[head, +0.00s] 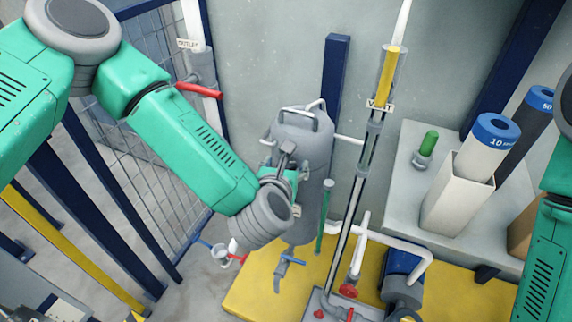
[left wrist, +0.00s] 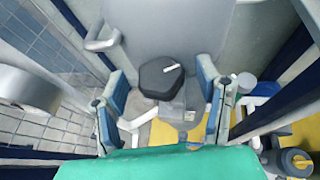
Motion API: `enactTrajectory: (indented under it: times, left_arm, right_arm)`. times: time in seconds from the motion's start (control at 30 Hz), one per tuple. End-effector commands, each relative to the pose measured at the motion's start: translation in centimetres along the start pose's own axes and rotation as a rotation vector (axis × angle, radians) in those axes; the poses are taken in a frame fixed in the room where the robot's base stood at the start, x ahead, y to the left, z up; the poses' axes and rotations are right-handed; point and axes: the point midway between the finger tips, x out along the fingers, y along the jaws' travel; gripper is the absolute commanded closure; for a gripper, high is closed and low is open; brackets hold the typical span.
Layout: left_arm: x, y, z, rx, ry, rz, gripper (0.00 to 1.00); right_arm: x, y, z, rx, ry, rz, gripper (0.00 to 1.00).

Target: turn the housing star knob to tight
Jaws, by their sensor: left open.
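The filter housing (head: 314,140) is a grey upright cylinder with a handle on its lid, near the middle of the head view. In the left wrist view its grey wall (left wrist: 180,30) fills the top. The star knob (left wrist: 158,80) is dark, with a white pointer mark aimed to the right. My left gripper (head: 287,160) is at the housing's left side and hides much of that area. In the left wrist view its blue-grey fingers are open, one on each side of the knob, with gaps visible. My right gripper is out of view.
A red-handled valve (head: 199,90) is on the pipe at upper left. A clear vent tube (head: 387,85) stands right of the housing. A yellow base (head: 254,285) lies below. A grey bench (head: 407,180) holds a white box (head: 455,203) with rolled cartridges.

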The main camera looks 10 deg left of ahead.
Motion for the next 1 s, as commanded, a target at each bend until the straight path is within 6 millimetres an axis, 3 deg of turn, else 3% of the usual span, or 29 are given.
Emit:
enactTrajectory:
  times: [0.07,0.2,0.57,1.0]
  left_arm:
    - [0.0,0.0,0.0,0.000,0.000,0.000,0.45]
    - [0.0,0.0,0.0,0.000,0.000,0.000,0.91]
    - [0.0,0.1,-0.1,0.016,0.001,-0.040,0.91]
    - [0.1,0.6,-0.1,0.123,-0.001,-0.298,0.91]
  right_arm:
    - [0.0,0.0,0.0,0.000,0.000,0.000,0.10]
    - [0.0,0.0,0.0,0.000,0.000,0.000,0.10]
    - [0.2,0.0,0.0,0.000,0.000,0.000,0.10]
    - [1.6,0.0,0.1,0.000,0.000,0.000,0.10]
